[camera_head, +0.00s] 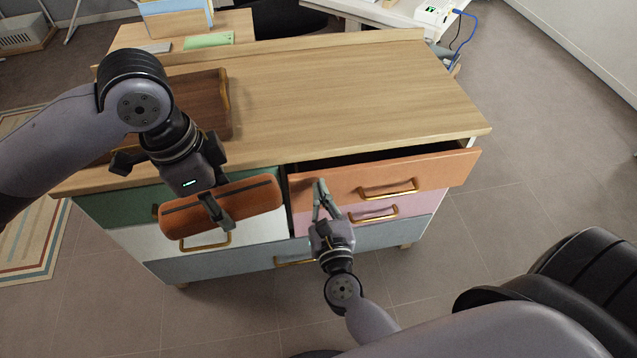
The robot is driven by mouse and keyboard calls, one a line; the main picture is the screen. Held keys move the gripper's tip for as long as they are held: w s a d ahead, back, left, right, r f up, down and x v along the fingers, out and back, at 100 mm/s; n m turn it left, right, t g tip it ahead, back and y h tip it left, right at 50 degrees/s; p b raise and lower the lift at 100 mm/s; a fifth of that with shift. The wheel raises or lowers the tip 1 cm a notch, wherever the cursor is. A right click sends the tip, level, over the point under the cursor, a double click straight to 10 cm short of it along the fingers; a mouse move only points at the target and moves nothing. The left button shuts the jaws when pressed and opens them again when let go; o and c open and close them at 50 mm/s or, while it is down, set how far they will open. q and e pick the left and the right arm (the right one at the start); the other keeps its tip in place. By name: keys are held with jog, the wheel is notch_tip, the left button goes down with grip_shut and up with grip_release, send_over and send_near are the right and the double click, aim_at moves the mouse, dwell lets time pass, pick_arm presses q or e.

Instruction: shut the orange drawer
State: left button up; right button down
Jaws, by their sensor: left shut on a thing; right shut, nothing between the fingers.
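The orange drawer (440,173) is at the upper right of the cabinet and stands partly open, with a dark gap behind its front. It has a brass handle (388,190). My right gripper (318,184) is shut and empty, its fingertips at the left part of the orange front; I cannot tell whether they touch it. My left gripper (214,207) is shut on a brown-orange oblong case (255,197) with a dark line along it, held in front of the left drawers.
A wooden tray (224,105) lies on the wooden cabinet top (350,95), whose right part is clear. A green drawer (120,205), a white drawer, a pink drawer (425,204) and a wide grey-blue drawer (215,264) look shut. A desk stands behind.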

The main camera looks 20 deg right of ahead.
aim_at(316, 178)
pick_arm(q)
jog(key=shift+r, duration=0.2)
pick_arm(e)
jog(key=shift+x, duration=0.85)
jog(key=shift+x, duration=0.95)
jog(key=shift+w, duration=0.35)
pick_arm(q)
jog(key=shift+w, duration=0.1)
pick_arm(e)
jog(key=shift+s+f, duration=0.1)
